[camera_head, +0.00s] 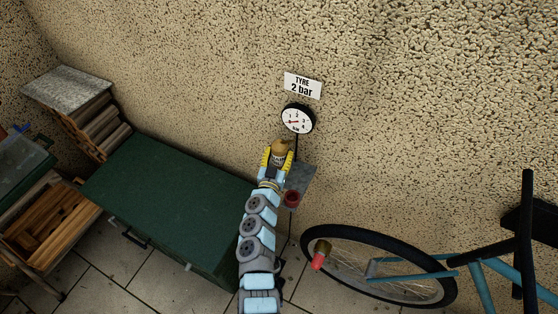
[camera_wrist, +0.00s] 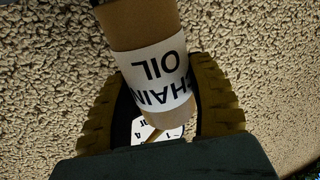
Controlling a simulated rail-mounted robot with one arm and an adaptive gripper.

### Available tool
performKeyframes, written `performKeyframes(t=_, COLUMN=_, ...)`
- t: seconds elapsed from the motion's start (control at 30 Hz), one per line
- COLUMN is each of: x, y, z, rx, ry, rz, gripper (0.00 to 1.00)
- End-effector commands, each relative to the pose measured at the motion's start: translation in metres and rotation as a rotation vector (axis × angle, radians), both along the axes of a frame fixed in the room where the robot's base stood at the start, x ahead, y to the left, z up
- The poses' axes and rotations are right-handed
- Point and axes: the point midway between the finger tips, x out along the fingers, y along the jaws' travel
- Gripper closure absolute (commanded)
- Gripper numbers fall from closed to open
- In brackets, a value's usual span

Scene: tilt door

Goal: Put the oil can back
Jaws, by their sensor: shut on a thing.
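My gripper (camera_head: 277,160) is raised near the wall, just below and left of the round gauge, with its yellow fingers closed around the tan oil can (camera_head: 279,146). In the wrist view the oil can (camera_wrist: 138,28) carries a white label reading "CHAIN OIL", upside down. The two yellow ridged fingers of my gripper (camera_wrist: 160,112) sit on either side of it. Part of the gauge face (camera_wrist: 150,130) shows beyond the can. The can's far end is cut off by the top of the wrist view.
A dark green chest (camera_head: 170,200) with a handle stands against the wall at left. A small grey shelf (camera_head: 301,177) and a red cup-like thing (camera_head: 292,198) are beside my arm. The gauge (camera_head: 297,120) hangs under a "TYRE 2 bar" sign (camera_head: 302,86). A bicycle wheel (camera_head: 400,262) is at right.

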Motion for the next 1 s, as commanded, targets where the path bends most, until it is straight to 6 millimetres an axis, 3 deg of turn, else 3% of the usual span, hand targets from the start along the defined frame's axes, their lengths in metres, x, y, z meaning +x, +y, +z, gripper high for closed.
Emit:
performKeyframes(t=0.03, x=0.0, y=0.003, z=-0.013, rx=-0.003, ry=0.002, rz=0.004, gripper=0.84)
performKeyframes(t=0.17, x=0.0, y=0.001, z=-0.027, rx=-0.003, ry=0.002, rz=0.002, gripper=0.84)
performKeyframes(t=0.7, x=0.0, y=0.001, z=-0.033, rx=0.001, ry=0.0, rz=0.001, gripper=0.84)
performKeyframes(t=0.73, x=-0.001, y=0.001, z=-0.032, rx=0.001, ry=0.0, rz=0.001, gripper=0.35)
performKeyframes(t=0.8, x=-0.001, y=0.001, z=-0.032, rx=0.001, ry=0.0, rz=0.001, gripper=0.18)
performKeyframes(t=1.0, x=-0.001, y=0.001, z=-0.032, rx=0.0, ry=0.001, rz=0.001, gripper=0.18)
